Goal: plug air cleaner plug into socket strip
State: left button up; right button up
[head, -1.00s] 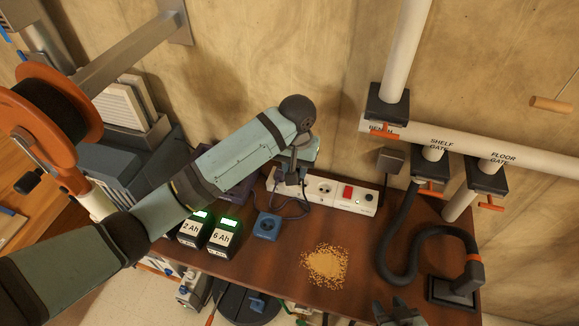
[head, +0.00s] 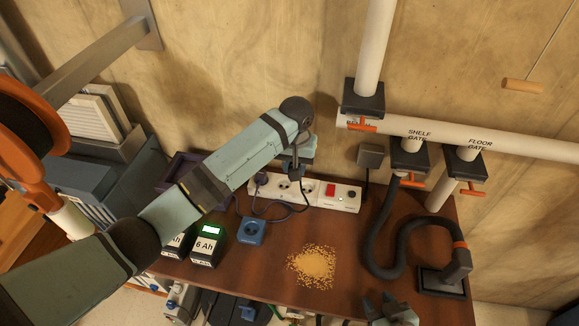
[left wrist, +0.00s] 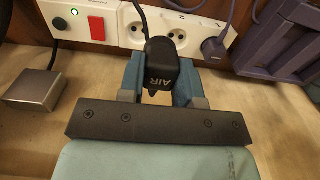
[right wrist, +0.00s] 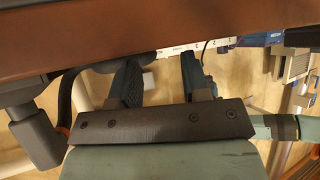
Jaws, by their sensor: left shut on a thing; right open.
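My left gripper (left wrist: 160,82) is shut on the black air cleaner plug (left wrist: 160,66), marked AIR, with its cord rising from the far end. In the left wrist view the plug overlaps the front of the white socket strip (left wrist: 128,28); I cannot tell whether it touches. Round sockets show to its right, a red switch to its left. In the head view the left gripper (head: 298,160) hangs over the back of the bench, by the strip (head: 346,198). My right gripper (head: 390,310) is open and empty at the front edge; its fingers show in the right wrist view (right wrist: 160,82).
A purple-grey plug (left wrist: 214,48) sits in the strip. A blue socket box (head: 251,231), chargers (head: 207,246) and a sawdust pile (head: 312,266) are on the bench (head: 270,280). A black hose (head: 382,250) curves at the right. A grey box (head: 371,156) is on the wall.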

pick_arm(q)
jog(key=shift+w+d+f+b, duration=0.7)
jog(key=shift+w+d+b, duration=0.05)
jog(key=shift+d, duration=0.2)
jog(key=shift+w+d+f+b, duration=0.65)
jog(key=shift+w+d+b, duration=0.1)
jog(key=shift+d, duration=0.2)
jog(key=shift+f, duration=0.15)
jog(key=shift+w+f+b, duration=0.2)
jog(key=shift+f+b, duration=0.1)
jog(key=shift+f, duration=1.3)
jog(key=shift+w+p, duration=0.1)
jog(key=shift+p, duration=1.45)
jog(key=shift+f, duration=1.5)
dwell(1.3)
